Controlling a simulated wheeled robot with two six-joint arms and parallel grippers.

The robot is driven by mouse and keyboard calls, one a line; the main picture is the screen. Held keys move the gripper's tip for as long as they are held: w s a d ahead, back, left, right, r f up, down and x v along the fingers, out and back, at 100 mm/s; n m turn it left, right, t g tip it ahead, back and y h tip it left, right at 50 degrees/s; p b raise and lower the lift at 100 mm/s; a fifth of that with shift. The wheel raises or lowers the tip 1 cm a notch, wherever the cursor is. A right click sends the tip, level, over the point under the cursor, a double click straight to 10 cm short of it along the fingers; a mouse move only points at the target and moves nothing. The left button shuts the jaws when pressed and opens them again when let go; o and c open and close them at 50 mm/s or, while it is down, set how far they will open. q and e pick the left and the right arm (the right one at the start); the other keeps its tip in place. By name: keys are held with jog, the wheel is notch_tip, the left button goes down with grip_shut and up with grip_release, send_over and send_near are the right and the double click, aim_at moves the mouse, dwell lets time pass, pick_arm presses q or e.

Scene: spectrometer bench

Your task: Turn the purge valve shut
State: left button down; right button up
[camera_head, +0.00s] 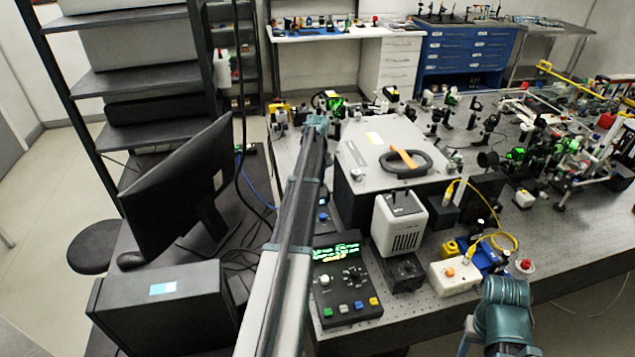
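An orange lever (404,157) lies across a black ring-shaped part (421,166) on top of the large grey box (352,160); it looks like the purge valve, but I cannot be sure. My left arm reaches from the bottom of the view up along the left side of the box. Its far end, with the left gripper (317,122), is beyond the box's near left corner and left of the lever, clear of it. Its fingers are too small to tell open from shut. My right arm shows only as a teal joint at the bottom right; its gripper is not visible.
A control box with coloured buttons (345,290), a white vented unit (398,225) and a white box with an orange knob (455,276) stand in front of the grey box. Crowded optics fill the bench behind and right. A monitor (180,185) stands at left.

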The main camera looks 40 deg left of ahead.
dwell(0.4)
pick_arm(q)
jog(key=c, duration=0.7)
grip_release()
jog(key=shift+c, duration=0.2)
notch_tip(320, 180, up, 14)
jog(key=p, duration=1.3)
jog(key=shift+p, duration=0.4)
jog(key=shift+f, duration=0.15)
